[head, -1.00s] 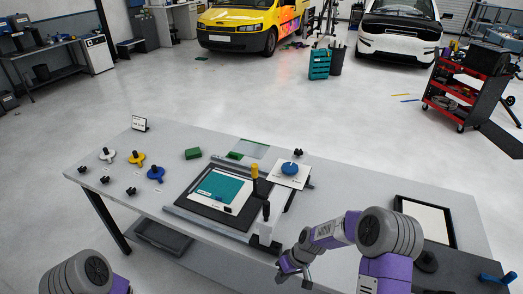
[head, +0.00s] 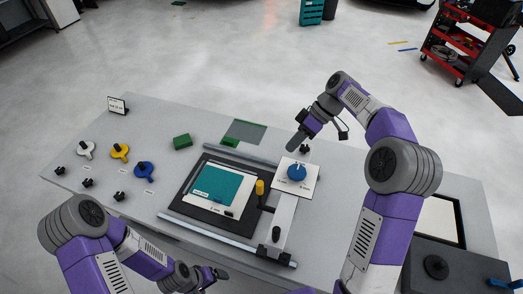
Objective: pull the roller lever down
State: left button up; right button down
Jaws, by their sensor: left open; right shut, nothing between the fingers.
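A lever with an upright yellow handle (head: 260,187) stands at the right edge of the dark press bed (head: 185,207). A teal sheet on a white panel (head: 208,188) lies on that bed. Just right of it is a white plate with a blue knob (head: 297,172). A black upright handle (head: 276,234) stands on the light bar at the front. I cannot tell for certain which handle is the roller lever. My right gripper (head: 296,141) is shut and empty, behind the blue knob plate, apart from both handles. My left gripper (head: 208,280) is open and empty at the table's front edge.
White, yellow (head: 119,152) and blue (head: 144,170) handled tools and several black knobs lie at left. A green block (head: 182,142) and a grey-green sheet (head: 243,131) lie behind the bed. A framed white panel is at right, partly hidden by my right arm.

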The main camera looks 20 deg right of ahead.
jog(key=p, duration=0.1)
send_near(260, 195)
notch_tip(260, 195, down, 3)
jog(key=w+a, duration=0.2)
pick_arm(q)
jog(key=shift+s+r, duration=0.35)
jog(key=shift+r, duration=0.5)
pick_arm(e)
jog(key=shift+w+a+f, duration=0.2)
jog(key=shift+a+f, duration=0.05)
jog(key=shift+f, duration=0.05)
pick_arm(q)
jog(key=shift+f, duration=0.1)
